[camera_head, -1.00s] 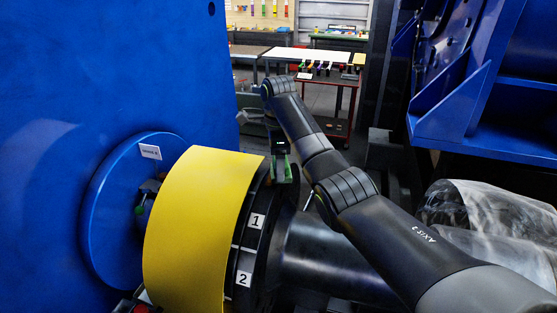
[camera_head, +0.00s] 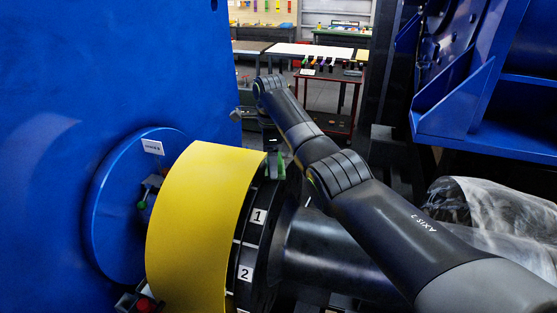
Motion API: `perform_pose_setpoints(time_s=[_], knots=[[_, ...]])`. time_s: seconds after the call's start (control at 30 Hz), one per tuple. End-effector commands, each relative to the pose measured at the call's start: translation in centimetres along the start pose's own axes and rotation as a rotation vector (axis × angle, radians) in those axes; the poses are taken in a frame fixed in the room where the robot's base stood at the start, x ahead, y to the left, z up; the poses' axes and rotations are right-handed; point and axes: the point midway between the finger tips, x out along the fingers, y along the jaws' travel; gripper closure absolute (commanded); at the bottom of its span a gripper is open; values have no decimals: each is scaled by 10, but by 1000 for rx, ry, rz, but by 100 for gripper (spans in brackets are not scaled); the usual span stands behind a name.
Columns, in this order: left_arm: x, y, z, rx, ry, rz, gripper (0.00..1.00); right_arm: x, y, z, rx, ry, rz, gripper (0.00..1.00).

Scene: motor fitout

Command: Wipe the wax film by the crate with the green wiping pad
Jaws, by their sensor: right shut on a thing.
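My right gripper (camera_head: 274,157) reaches in at the end of the dark arm, just behind the upper right edge of the yellow curved cover. It is shut on a small green thing, which appears to be the green wiping pad (camera_head: 282,166). The pad is mostly hidden by the gripper and the cover. I cannot tell whether it touches a surface. I cannot make out the wax film or the crate in this view. My left gripper is not in view.
The yellow cover (camera_head: 198,230) wraps a dark ring with labels 1 and 2, before a blue flange (camera_head: 112,220) and a blue wall. A blue bracket (camera_head: 470,115) stands at the right, above a clear plastic-wrapped roll (camera_head: 490,205). A red cart (camera_head: 330,75) stands behind.

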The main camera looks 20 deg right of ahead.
Motion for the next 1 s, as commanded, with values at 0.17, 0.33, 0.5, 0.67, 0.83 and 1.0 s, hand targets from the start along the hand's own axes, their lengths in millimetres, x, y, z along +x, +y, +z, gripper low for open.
perform_pose_setpoints(time_s=[0.17,0.33,0.5,0.67,0.83,1.0], knots=[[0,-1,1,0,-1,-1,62,-4,-4,15,-11,-11,-13,52],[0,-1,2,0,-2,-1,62,-7,-5,18,-14,-14,-18,56],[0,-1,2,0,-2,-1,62,-8,-2,10,-14,-17,-21,56],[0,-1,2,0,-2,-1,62,-7,4,-4,-13,-14,-19,56],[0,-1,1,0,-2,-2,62,-7,9,-18,-9,-10,-15,56],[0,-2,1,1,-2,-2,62,-6,12,-23,-9,-8,-11,56]])
